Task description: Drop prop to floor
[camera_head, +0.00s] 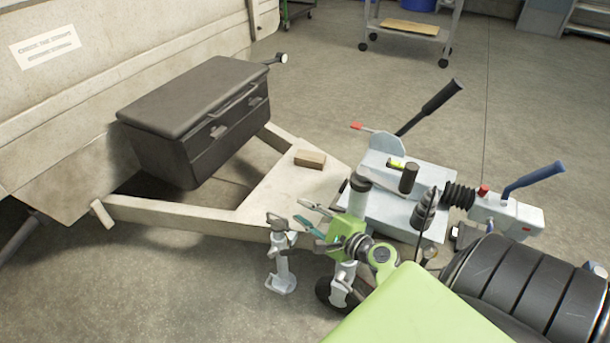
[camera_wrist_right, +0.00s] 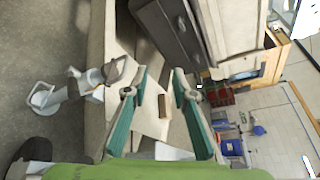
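The grey prop (camera_head: 281,262) stands upright beside the trailer drawbar, its flat foot low near the floor; whether it touches the floor is unclear. In the right wrist view the prop (camera_wrist_right: 72,90) lies left of the fingers, its foot at the far left. My right gripper (camera_head: 297,210), green with teal fingers, is beside and a little above the prop's top, apparently apart from it. In the right wrist view my right gripper (camera_wrist_right: 160,72) has its fingers wide apart with nothing held. My left gripper is not in view.
A wooden block (camera_head: 310,159) lies on the beige drawbar plate. A black toolbox (camera_head: 194,118) sits behind it. The floor left of the prop is clear.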

